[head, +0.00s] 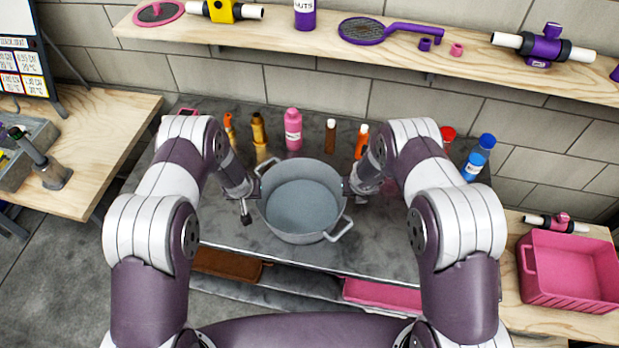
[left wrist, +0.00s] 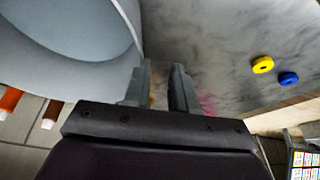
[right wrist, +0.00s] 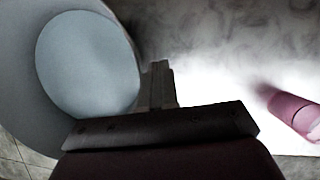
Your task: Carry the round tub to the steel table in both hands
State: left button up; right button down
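The round grey tub (head: 303,205) is on the grey-topped table (head: 385,250), upright, with its mouth facing up. It looks empty. One loop handle points to the back left, the other to the front right. My left gripper (head: 255,187) is at the tub's left wall; in the left wrist view its fingers (left wrist: 160,85) are apart with a gap between them, beside the tub wall (left wrist: 60,75). My right gripper (head: 346,187) is at the tub's right wall; in the right wrist view its fingers (right wrist: 161,85) are together beside the tub (right wrist: 125,105). Neither gripper is on a handle.
Several bottles, including a pink one (head: 293,130) and a blue one (head: 479,158), stand along the table's back. A wooden shelf (head: 300,38) hangs above. A wooden bench (head: 95,150) is left; a pink crate (head: 568,272) is right. The lower shelf holds trays.

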jog(key=c, duration=1.4)
grip_release()
pick_arm(q)
jog(key=v, duration=1.2)
pick_arm(e)
jog(key=v, duration=1.2)
jog(key=shift+s+d, duration=0.1)
